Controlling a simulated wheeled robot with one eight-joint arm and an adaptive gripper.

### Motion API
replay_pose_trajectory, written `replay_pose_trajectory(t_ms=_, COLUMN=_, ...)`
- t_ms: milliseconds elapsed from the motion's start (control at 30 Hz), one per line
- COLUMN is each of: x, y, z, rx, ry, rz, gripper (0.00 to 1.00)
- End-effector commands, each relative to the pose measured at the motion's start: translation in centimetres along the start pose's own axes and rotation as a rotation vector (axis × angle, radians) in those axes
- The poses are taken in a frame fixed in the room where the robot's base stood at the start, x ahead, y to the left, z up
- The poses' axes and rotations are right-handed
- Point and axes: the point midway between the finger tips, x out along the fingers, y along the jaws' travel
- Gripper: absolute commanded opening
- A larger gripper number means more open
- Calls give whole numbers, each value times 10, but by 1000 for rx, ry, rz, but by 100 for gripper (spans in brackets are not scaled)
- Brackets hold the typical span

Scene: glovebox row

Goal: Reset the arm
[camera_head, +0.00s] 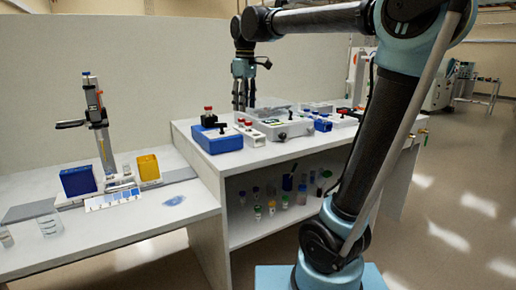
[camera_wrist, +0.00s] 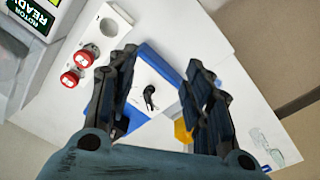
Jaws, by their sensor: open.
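My gripper (camera_head: 244,100) hangs from my raised arm, fingers down, above the back of the higher bench (camera_head: 185,132). In the wrist view my gripper (camera_wrist: 157,92) has its two dark fingers spread apart with nothing held between them. Past the fingers, below in the wrist view, is a blue device (camera_wrist: 150,53) with a white top and a small black knob (camera_wrist: 150,96).
A white rack (camera_wrist: 98,38) with red-capped vials sits beside the blue device. A grey-white machine (camera_head: 280,128) stands to its right. Small bottles (camera_head: 271,207) fill the shelf below. The lower bench at left holds a stand (camera_head: 97,125), a blue box (camera_head: 78,180) and a yellow box (camera_head: 149,168).

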Motion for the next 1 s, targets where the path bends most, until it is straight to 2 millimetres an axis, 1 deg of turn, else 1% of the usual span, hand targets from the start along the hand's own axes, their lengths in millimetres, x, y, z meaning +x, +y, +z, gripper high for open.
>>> replay_pose_trajectory(t_ms=33, x=11, y=2, z=22, rx=51, ry=4, rz=4, gripper=46)
replay_pose_trajectory(t_ms=100, x=24, y=3, z=47, rx=120, ry=10, rz=11, gripper=46)
replay_pose_trajectory(t_ms=267, x=60, y=1, z=104, rx=279, ry=24, rz=25, gripper=46)
replay_pose_trajectory(t_ms=300, x=69, y=0, z=117, rx=317, ry=27, rz=29, gripper=46)
replay_pose_trajectory(t_ms=367, x=84, y=-4, z=138, rx=376, ry=33, rz=34, gripper=46)
replay_pose_trajectory(t_ms=500, x=121, y=-14, z=183, rx=514, ry=46, rz=48, gripper=46)
replay_pose_trajectory(t_ms=667, x=167, y=-31, z=230, rx=672, ry=62, rz=64, gripper=46)
replay_pose_trajectory(t_ms=700, x=179, y=-36, z=242, rx=710, ry=66, rz=68, gripper=46)
replay_pose_trajectory(t_ms=767, x=198, y=-44, z=258, rx=769, ry=72, rz=73, gripper=46)
replay_pose_trajectory(t_ms=800, x=210, y=-49, z=268, rx=809, ry=76, rz=77, gripper=46)
replay_pose_trajectory(t_ms=900, x=241, y=-63, z=291, rx=901, ry=86, rz=87, gripper=46)
replay_pose_trajectory(t_ms=1000, x=266, y=-74, z=308, rx=975, ry=95, rz=96, gripper=46)
